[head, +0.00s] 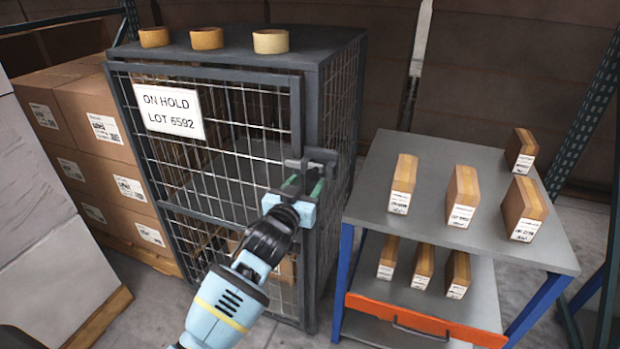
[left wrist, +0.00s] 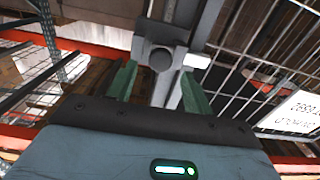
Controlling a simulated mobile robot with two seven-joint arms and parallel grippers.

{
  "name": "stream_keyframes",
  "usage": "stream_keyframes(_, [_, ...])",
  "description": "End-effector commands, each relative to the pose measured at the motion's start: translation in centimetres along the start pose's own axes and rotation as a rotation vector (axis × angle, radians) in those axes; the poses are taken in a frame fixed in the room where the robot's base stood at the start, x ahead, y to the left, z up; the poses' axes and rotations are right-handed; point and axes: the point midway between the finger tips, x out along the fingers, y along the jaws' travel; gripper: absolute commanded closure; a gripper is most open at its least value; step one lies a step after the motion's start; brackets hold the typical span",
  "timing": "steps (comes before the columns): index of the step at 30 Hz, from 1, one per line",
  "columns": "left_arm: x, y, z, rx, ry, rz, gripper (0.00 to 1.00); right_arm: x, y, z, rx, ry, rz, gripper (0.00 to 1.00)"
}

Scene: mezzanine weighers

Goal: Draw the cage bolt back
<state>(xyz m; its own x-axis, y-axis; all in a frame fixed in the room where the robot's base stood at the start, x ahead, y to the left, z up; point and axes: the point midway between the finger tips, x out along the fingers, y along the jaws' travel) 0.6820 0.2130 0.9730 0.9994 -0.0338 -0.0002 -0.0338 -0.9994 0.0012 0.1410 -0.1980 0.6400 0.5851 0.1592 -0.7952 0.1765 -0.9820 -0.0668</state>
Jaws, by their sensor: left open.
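The dark grey mesh cage (head: 345,100) stands left of centre with its door (head: 225,150) closed. The grey cage bolt (head: 316,156) sits at the door's right edge; in the left wrist view its round knob end (left wrist: 160,59) faces me. My left gripper (head: 304,182) is at the bolt, its green fingers apart. In the left wrist view the fingers (left wrist: 158,82) stand on either side of the knob with gaps on both sides, and grip nothing. Part of the bolt is hidden by my gripper in the head view. My right gripper is not in view.
Several rolls of tape (head: 207,39) sit on the cage top. An "ON HOLD" sign (head: 169,110) hangs on the door. A grey trolley (head: 385,225) with several small labelled boxes stands close on the right. Stacked cartons (head: 105,135) are on the left.

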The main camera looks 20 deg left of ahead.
Motion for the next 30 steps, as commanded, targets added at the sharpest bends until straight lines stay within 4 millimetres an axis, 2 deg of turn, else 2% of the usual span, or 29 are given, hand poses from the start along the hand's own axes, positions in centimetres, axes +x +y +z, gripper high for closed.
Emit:
stream_keyframes(3, [1.6, 0.0, 0.0, 0.001, 0.0, 0.0, 0.49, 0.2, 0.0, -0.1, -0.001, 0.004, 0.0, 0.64])
stream_keyframes(9, [3.2, 0.0, 0.1, 0.001, -0.001, 0.0, 0.49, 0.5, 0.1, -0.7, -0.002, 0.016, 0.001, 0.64])
stream_keyframes(21, [3.7, 0.0, 0.0, 0.001, 0.0, 0.001, 0.49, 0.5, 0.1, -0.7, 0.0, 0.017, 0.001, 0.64])
stream_keyframes(30, [3.7, 0.0, 0.0, 0.001, 0.0, 0.001, 0.87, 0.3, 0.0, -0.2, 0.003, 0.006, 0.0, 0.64])
